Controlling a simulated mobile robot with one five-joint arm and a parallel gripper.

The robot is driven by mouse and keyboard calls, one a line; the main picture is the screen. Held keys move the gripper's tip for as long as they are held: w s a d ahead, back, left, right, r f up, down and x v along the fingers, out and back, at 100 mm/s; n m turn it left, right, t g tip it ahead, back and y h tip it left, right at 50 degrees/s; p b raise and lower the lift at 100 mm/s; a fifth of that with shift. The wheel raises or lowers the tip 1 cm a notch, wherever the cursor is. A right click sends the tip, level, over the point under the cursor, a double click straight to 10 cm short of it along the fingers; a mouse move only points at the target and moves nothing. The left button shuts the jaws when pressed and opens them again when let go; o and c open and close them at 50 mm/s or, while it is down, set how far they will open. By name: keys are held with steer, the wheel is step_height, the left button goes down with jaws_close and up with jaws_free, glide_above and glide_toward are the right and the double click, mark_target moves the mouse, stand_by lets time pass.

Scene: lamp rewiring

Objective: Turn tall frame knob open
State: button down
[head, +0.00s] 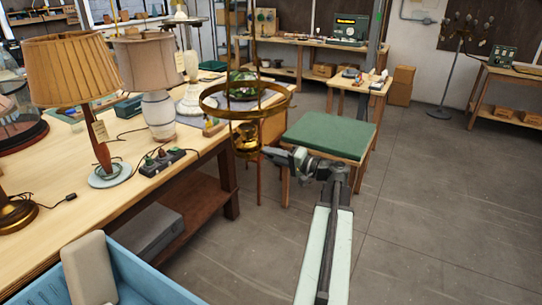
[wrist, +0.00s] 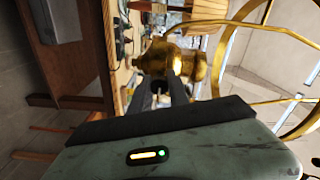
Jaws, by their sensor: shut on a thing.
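The tall brass frame (head: 204,101), with its wide ring and upright rods, stands by the workbench's right end. A brass socket body (head: 247,138) hangs below the ring. My gripper (head: 270,152) reaches this body from the right. In the wrist view, the brass body (wrist: 168,58) lies just beyond my fingertips (wrist: 160,88), and part of the brass ring (wrist: 228,45) curves at right. My jaws are shut on the knob at the body's near side. The fingers mostly hide the knob, so its turn angle cannot be told.
The workbench (head: 195,160) at left carries a pleated-shade lamp (head: 72,72), a white-based lamp (head: 158,112) and a small switch box (head: 162,161). A green-topped stool (head: 328,133) stands close behind my gripper. Open floor (head: 440,200) lies to the right.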

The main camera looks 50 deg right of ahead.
steer(key=c, duration=1.3)
jaws_free()
steer(key=shift+o, duration=0.2)
steer(key=v, duration=0.7)
steer(key=shift+s, duration=0.4)
steer(key=shift+d+f, duration=0.1)
